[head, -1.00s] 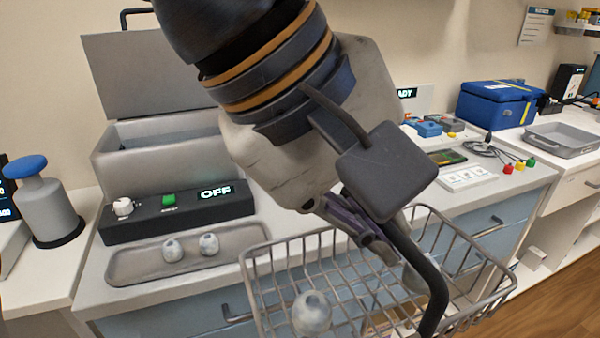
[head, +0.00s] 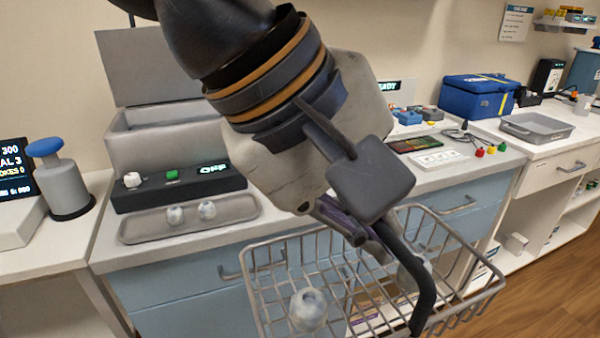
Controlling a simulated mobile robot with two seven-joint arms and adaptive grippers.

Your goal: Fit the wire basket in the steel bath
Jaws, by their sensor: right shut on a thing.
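The wire basket (head: 456,240) hangs in front of the bench, below my right gripper (head: 365,235). The gripper appears shut on the basket's black handle (head: 422,290); its fingertips are partly hidden. A pale round vessel (head: 308,310) sits in the basket at the left, and another (head: 412,272) shows partly behind the handle. The steel bath (head: 165,143) stands at the back left with its lid (head: 150,65) raised. My right wrist covers the bath's right side, and the bath's inside is mostly hidden. My left gripper is not in view.
A black control box (head: 180,188) reading OFF stands before the bath. A tray (head: 188,218) with two round vessels lies in front. A blue-topped bottle (head: 60,180) stands left. A blue case (head: 478,96) and grey tray (head: 536,128) sit right.

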